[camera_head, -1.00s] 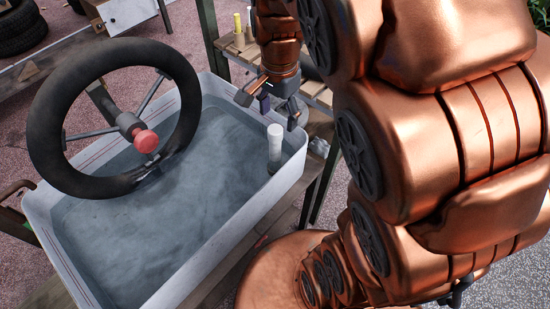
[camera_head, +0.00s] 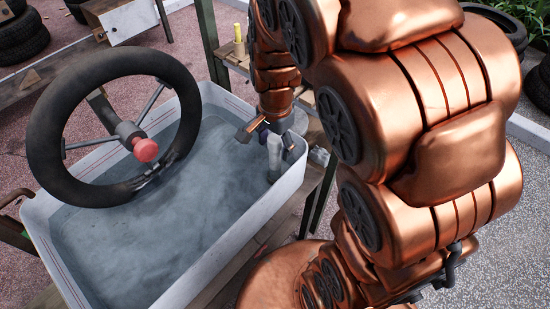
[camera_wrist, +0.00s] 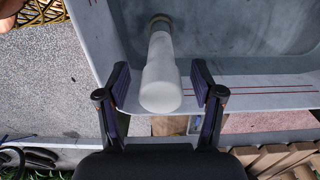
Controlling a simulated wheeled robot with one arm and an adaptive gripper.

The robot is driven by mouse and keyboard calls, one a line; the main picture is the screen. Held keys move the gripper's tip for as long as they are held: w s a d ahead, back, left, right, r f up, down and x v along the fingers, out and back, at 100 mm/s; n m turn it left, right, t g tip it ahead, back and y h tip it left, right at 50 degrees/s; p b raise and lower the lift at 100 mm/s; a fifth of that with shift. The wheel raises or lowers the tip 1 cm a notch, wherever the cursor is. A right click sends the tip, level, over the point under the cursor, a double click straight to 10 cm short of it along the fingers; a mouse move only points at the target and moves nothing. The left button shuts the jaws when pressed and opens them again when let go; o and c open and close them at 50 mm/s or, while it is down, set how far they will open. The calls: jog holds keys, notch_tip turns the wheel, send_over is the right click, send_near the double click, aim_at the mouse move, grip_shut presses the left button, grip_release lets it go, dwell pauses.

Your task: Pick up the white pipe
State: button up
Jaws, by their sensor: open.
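The white pipe (camera_head: 274,151) stands upright inside the grey-white tub (camera_head: 228,238), near its right end. In the wrist view the pipe (camera_wrist: 161,82) has a wider white end towards me and a narrower part running down to a dark ring in the tub. My gripper (camera_head: 270,140) is at the pipe, over the tub's right end. In the wrist view my gripper (camera_wrist: 159,90) is open, with one dark finger on each side of the pipe's wide end. A gap shows between each finger and the pipe.
A black steering wheel (camera_head: 113,124) with a red knob rises over the tub's left part. The tub's rim (camera_wrist: 255,102) lies close below my fingers. A wooden bench with a yellow item (camera_head: 238,38) stands behind. Tyres (camera_head: 22,32) lie at the far left.

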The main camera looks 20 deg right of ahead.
grip_shut()
dwell(0.5)
